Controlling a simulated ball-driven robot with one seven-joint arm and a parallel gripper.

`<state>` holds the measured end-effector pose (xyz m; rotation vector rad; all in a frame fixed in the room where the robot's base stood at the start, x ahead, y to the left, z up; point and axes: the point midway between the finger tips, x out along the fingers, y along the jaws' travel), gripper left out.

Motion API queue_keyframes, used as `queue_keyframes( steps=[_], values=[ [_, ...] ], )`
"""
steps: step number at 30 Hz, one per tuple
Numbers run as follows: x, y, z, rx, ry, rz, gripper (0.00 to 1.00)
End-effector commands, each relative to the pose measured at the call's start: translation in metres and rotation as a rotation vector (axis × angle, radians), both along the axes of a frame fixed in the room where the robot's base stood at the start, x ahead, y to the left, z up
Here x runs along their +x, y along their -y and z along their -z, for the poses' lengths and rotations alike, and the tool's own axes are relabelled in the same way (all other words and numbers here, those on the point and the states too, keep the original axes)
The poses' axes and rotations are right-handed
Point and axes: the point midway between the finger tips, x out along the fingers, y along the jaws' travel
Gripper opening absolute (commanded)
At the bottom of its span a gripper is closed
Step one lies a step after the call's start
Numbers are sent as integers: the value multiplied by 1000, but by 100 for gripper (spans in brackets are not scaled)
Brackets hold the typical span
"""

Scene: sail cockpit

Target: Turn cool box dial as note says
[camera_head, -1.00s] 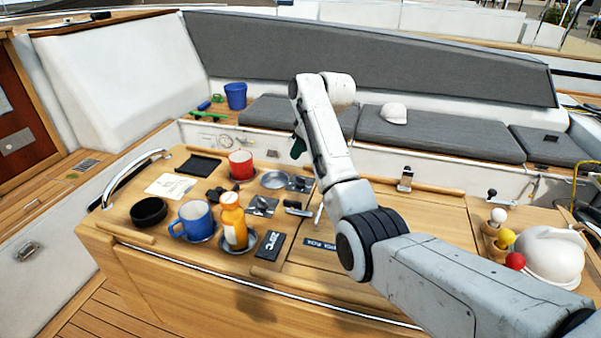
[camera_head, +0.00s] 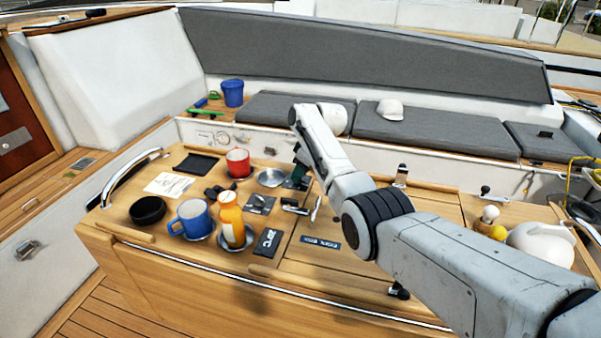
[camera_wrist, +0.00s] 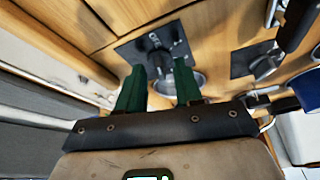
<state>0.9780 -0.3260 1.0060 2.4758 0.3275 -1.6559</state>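My gripper (camera_head: 299,164) is low over the back middle of the wooden table, beside the round metal dish. In the wrist view my gripper's two green fingers (camera_wrist: 160,72) are apart, with nothing clearly held. Just past their tips is a dark plate with a knob (camera_wrist: 155,42); contact cannot be told. This dark plate (camera_head: 297,183) is partly hidden by my gripper in the head view. A second dark plate with a lever-like knob (camera_head: 262,203) lies nearer the front; it also shows in the wrist view (camera_wrist: 254,60). A white paper with drawn marks (camera_head: 169,184) lies at left, unreadable.
The metal dish (camera_head: 271,177) is close to my gripper.

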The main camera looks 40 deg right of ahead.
Motion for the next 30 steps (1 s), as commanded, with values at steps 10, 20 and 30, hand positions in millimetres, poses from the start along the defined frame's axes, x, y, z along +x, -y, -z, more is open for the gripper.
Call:
queue_keyframes(
  steps=[10, 20, 30],
  values=[
    [2, 0, 5, -1, 1, 0, 35],
    [2, 0, 5, -1, 1, 0, 9],
    [2, 0, 5, -1, 1, 0, 0]
  ],
)
